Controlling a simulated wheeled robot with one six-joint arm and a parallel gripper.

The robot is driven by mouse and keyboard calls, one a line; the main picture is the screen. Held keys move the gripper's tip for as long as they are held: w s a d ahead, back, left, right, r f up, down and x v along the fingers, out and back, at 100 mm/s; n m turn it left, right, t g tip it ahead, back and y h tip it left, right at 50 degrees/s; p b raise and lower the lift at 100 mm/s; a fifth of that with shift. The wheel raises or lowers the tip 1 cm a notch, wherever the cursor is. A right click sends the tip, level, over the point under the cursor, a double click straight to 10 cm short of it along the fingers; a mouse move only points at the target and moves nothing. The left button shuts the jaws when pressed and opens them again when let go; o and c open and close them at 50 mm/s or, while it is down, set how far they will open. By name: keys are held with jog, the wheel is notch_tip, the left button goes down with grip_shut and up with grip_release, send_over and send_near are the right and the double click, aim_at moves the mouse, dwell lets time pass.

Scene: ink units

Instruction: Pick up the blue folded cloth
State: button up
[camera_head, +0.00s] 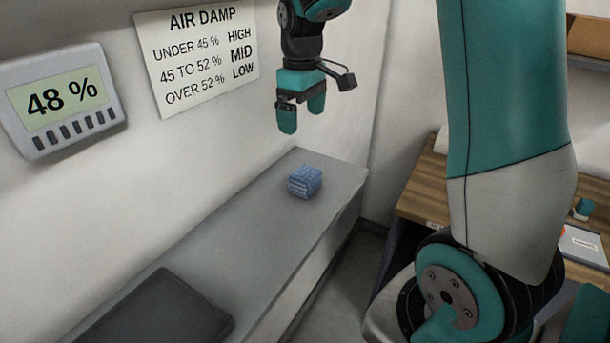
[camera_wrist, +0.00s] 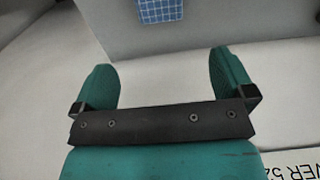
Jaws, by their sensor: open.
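The blue folded cloth (camera_head: 305,182) lies on the grey shelf (camera_head: 250,235), toward its far end. It has a checked pattern of light lines. My gripper (camera_head: 302,118) hangs above the shelf, near the wall and higher than the cloth, with its fingers apart and nothing between them. In the wrist view, the open fingers of my gripper (camera_wrist: 163,75) show in the middle, and part of the cloth (camera_wrist: 160,10) shows at the top edge, beyond the fingertips. The cloth's upper part is cut off there.
A dark flat tray or mat (camera_head: 155,312) lies at the shelf's near end. A meter (camera_head: 62,103) reading 48 % and an "AIR DAMP" sign (camera_head: 200,60) are on the wall. A wooden table (camera_head: 425,195) stands at right. The shelf between mat and cloth is clear.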

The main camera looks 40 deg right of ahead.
aim_at(305, 172)
notch_tip(305, 172, down, 12)
jog(key=p, duration=0.3)
jog(key=shift+s+r, duration=0.1)
jog(key=shift+r, duration=0.15)
jog(key=f+p, duration=0.1)
jog(key=f, duration=0.1)
jog(key=f+p, duration=0.1)
jog(key=f, duration=0.1)
jog(key=shift+s+p, duration=0.3)
jog(key=shift+d+f, duration=0.1)
jog(key=shift+f, duration=0.55)
jog(key=c, duration=0.9)
